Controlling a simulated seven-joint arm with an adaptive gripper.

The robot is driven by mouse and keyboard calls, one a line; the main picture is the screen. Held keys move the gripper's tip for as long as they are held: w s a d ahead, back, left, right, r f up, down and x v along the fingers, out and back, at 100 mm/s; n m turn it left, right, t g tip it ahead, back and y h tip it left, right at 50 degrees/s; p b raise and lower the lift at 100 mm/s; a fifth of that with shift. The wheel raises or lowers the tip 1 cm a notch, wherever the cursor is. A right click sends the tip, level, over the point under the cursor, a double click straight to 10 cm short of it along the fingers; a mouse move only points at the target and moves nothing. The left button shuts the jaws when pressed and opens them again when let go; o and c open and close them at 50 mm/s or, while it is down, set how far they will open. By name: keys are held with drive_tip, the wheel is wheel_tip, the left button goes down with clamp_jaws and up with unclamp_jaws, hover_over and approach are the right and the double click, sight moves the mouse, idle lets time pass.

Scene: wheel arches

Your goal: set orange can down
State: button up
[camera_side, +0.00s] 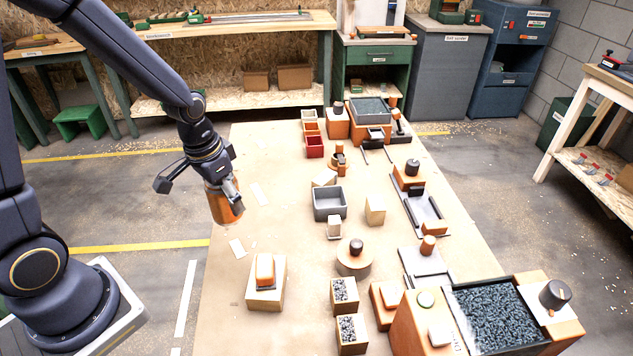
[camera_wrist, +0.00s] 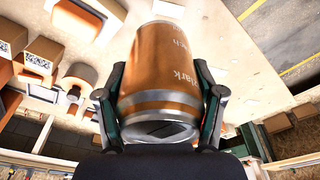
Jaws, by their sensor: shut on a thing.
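The orange can (camera_side: 224,203) has a silver rim and is held in my gripper (camera_side: 222,190) in the side view, over the left edge of the work table. It looks slightly tilted there, and I cannot tell how high it is above the table. In the wrist view the can (camera_wrist: 165,75) fills the middle of the picture, with its silver end facing the camera and part of some lettering showing. My gripper's fingers (camera_wrist: 160,108) press on both sides of it.
The tan work table (camera_side: 225,300) has bare room around the can and along its left side. A grey open box (camera_side: 329,203) and a wooden block (camera_side: 375,210) stand to the right. Small red bins (camera_side: 314,147) stand farther back.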

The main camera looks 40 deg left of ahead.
drive_tip(key=w+a+r, duration=0.2)
drive_tip(key=w+a, duration=0.2)
drive_tip(key=w, duration=0.4)
drive_tip(key=w+a+r, duration=0.1)
drive_tip(key=w+a, duration=0.4)
drive_tip(key=w, duration=0.3)
drive_tip(key=shift+n, duration=0.5)
drive_tip(key=w+a+f, duration=0.2)
drive_tip(key=w+f, duration=0.2)
drive_tip(key=w+a+f, duration=0.2)
drive_tip(key=w+f, duration=0.2)
drive_tip(key=w, duration=0.1)
drive_tip(key=w+a+f, duration=0.1)
drive_tip(key=w+f, duration=0.3)
drive_tip(key=w, duration=0.1)
drive_tip(key=shift+w+a, duration=0.15)
drive_tip(key=shift+a, duration=0.25)
drive_tip(key=shift+w+f, duration=0.15)
drive_tip(key=shift+f, duration=1.5)
drive_tip(key=shift+f, duration=0.2)
drive_tip(key=o, duration=1.5)
